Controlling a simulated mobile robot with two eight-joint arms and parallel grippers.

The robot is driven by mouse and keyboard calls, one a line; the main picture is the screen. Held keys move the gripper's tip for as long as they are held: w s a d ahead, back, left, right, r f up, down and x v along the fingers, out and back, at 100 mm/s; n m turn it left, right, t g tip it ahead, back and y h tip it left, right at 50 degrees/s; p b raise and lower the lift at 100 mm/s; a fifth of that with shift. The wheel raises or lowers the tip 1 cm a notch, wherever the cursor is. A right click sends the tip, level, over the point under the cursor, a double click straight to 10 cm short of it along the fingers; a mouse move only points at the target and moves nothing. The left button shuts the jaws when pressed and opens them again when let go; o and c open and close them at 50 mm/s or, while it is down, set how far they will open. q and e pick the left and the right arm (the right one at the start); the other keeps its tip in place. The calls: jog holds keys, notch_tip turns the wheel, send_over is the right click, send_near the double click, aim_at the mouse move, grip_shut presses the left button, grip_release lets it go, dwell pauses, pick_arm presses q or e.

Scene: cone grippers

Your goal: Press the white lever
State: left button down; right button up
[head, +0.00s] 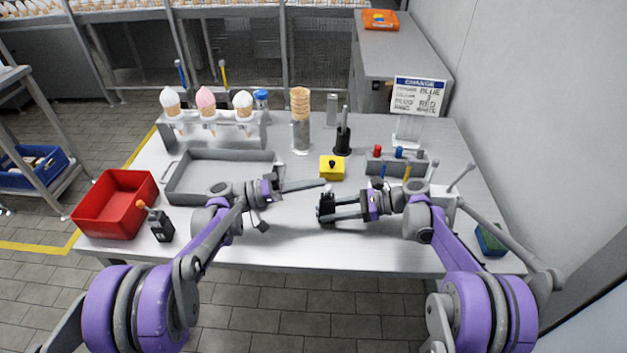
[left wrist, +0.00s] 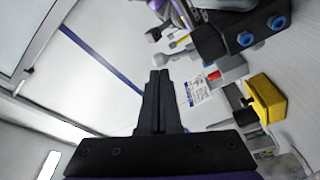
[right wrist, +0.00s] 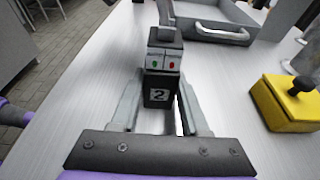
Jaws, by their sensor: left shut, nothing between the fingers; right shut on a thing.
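A pale, whitish lever (head: 432,166) stands at the right of the table beside a yellow lever (head: 407,171) and a blue lever (head: 383,170), in front of a grey block (head: 377,166). My right arm partly hides its base. My left gripper (head: 322,183) is shut and empty, just in front of the yellow block with a black knob (head: 332,168), well left of the levers. Its shut fingers also show in the left wrist view (left wrist: 160,75). My right gripper (head: 332,208) is shut on a black box marked 2 (right wrist: 160,88), with green and red spots on its panel.
A red bin (head: 117,205) and a grey tray (head: 220,180) take up the left. A rack of ice cream cones (head: 210,118), a cone stack (head: 300,103) and a sign (head: 417,97) stand behind. A green-blue block (head: 490,239) lies at the right edge.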

pick_arm(q)
jog(key=w+a, duration=0.1)
jog(key=a, duration=1)
jog(key=shift+a+r, duration=0.3)
jog(key=shift+r, duration=0.05)
pick_arm(e)
jog(key=o, duration=1.1)
jog(key=shift+c, duration=0.2)
jog(key=shift+d, duration=0.15)
